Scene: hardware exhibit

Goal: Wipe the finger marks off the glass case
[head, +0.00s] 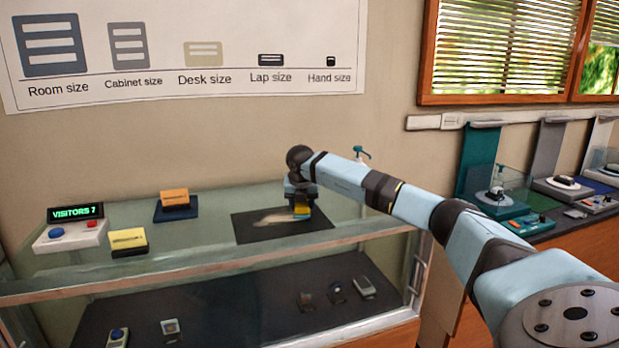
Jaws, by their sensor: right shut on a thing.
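The glass case (190,262) has a clear top and shelves of small items inside. A dark mat-like rectangle (248,236) shows on its top, with a pale smeared patch (272,216) across it. My right gripper (301,206) reaches down at the right part of this rectangle, beside the smear. It is shut on a small yellow piece (302,211), mostly hidden by the fingers; I cannot tell its full shape. A teal spray nozzle (361,153) shows behind my right arm; its bottle is hidden. My left gripper is out of view.
On the left of the case top stand a visitor counter (75,213) with buttons, a yellow-topped block (128,241) and an orange card on a dark stand (175,200). At right, a counter holds several device displays (502,205). Bare glass lies between the left items and the dark rectangle.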

